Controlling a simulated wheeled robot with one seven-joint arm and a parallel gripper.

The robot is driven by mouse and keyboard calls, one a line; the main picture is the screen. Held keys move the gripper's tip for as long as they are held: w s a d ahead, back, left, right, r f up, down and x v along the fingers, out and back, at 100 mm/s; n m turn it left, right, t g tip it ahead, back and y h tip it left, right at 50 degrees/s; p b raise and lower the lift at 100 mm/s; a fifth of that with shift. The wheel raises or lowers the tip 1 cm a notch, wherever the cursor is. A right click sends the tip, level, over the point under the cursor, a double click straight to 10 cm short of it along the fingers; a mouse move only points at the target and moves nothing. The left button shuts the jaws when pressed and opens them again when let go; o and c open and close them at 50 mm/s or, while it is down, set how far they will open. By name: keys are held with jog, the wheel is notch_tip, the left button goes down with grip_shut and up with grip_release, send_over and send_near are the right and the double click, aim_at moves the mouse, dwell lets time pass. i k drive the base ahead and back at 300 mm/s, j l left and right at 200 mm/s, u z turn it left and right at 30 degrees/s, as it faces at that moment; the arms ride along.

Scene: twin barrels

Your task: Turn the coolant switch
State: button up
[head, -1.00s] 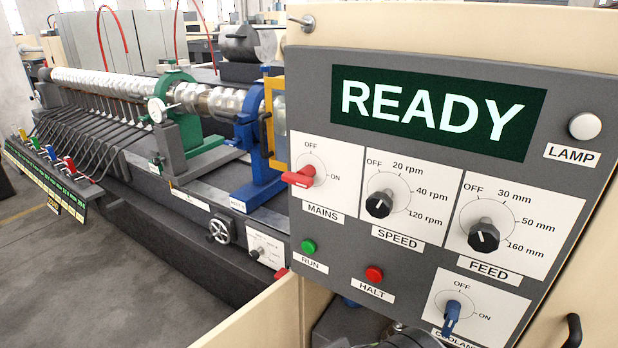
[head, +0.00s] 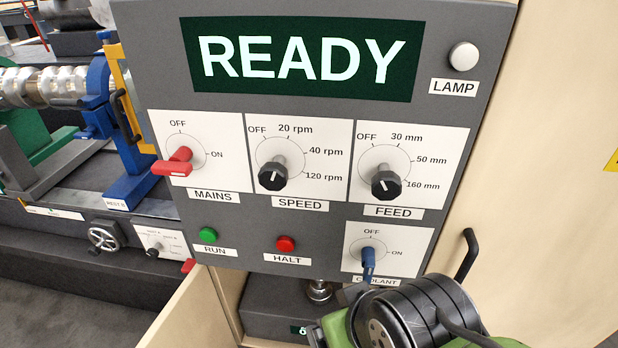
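The coolant switch (head: 368,262) is a blue lever on a white plate at the lower right of the grey control panel (head: 330,225). OFF is marked above it and ON to its right. Its blue handle hangs downward in the picture, and I cannot tell which mark it is set to. The COOLANT label below is partly covered. A green and black part of my arm (head: 405,318) is at the bottom, just below the switch. I cannot make out my gripper's fingers or any contact with the switch.
The display (head: 300,58) reads READY. The red mains switch (head: 178,160), speed knob (head: 272,175), feed knob (head: 386,182), green run button (head: 208,234) and red halt button (head: 285,243) share the panel. A black handle (head: 468,255) sticks out at the right.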

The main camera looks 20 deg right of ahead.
aim_at(368, 253)
jog(key=k+j, duration=0.1)
jog(key=j, duration=1.15)
jog(key=u, duration=0.05)
